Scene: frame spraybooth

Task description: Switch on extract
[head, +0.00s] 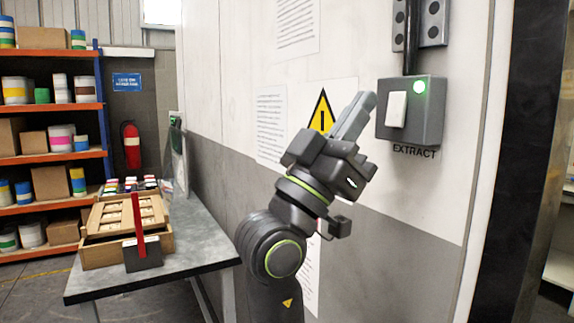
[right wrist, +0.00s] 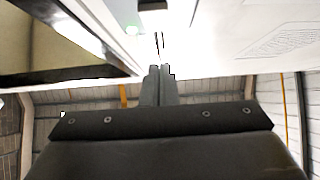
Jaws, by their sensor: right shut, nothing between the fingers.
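The extract switch box (head: 428,112) is dark grey and fixed to the wall, with "EXTRACT" lettered below it. My left gripper is not in view.
A grey table (head: 205,236) at the left holds a wooden box (head: 90,255). Shelves (head: 50,158) with cans and cartons stand behind, beside a red fire extinguisher (head: 131,147). A dark opening edge (head: 525,150) is right of the switch wall.

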